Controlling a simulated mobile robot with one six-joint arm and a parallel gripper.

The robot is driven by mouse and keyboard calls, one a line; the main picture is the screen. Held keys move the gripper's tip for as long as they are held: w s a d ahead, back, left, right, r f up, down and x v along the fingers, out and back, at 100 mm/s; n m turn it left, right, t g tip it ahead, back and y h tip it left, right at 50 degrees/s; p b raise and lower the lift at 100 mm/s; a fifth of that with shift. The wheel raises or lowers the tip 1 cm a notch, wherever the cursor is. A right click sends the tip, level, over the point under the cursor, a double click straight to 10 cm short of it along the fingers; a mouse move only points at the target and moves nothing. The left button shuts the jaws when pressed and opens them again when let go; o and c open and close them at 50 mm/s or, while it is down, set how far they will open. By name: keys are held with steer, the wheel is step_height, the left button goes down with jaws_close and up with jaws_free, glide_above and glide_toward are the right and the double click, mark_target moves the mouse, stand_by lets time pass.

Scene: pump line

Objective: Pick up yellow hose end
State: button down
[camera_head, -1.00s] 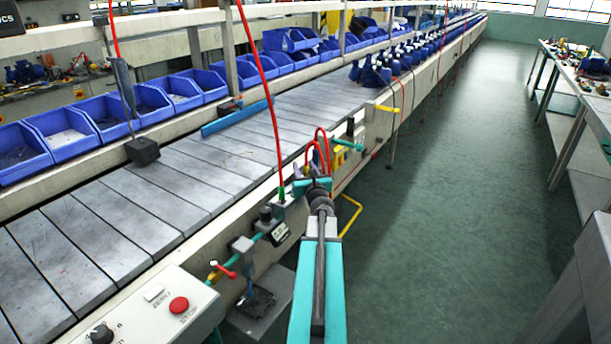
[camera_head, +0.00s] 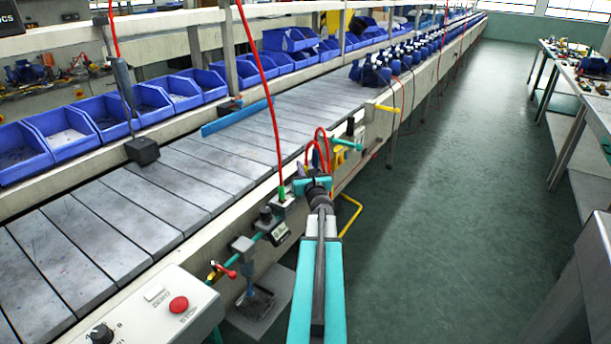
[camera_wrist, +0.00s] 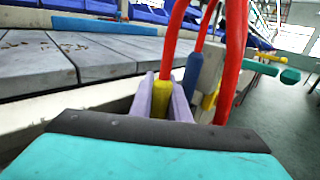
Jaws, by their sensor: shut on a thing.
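The yellow hose end (camera_wrist: 161,104) is the coloured sleeve on a red hose (camera_wrist: 174,40) that rises from it. In the wrist view it sits between the two pale purple fingers of my gripper (camera_wrist: 162,100), which are shut on it. In the head view my gripper (camera_head: 307,177) is at the near side of the conveyor frame. The yellow end is too small and hidden to make out there. A blue hose end (camera_wrist: 193,72) on another red hose stands just right of my fingers, close to them.
A red hose with a green end (camera_head: 282,193) hangs left of my gripper. A turquoise-handled valve (camera_head: 347,144) and a yellow-handled one (camera_head: 387,108) stick out farther along the frame. The control box (camera_head: 160,310) is at the near left. The aisle floor (camera_head: 450,220) is clear.

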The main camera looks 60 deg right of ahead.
steer(key=shift+r, duration=0.1)
steer(key=s+a+r+p, duration=0.4)
steer(key=s+a, duration=0.1)
steer(key=s, duration=0.1)
steer(key=shift+s+a+r, duration=0.15)
steer(key=shift+s+r, duration=0.05)
steer(key=shift+s, duration=0.1)
stand_by(0.6)
steer(key=shift+s+a+p, duration=0.2)
steer(key=shift+s+p, duration=0.05)
steer(key=shift+p, duration=1)
steer(key=p+v, duration=0.6)
steer(key=p, duration=0.8)
steer(key=shift+s+r, duration=0.3)
steer(key=shift+s, duration=0.3)
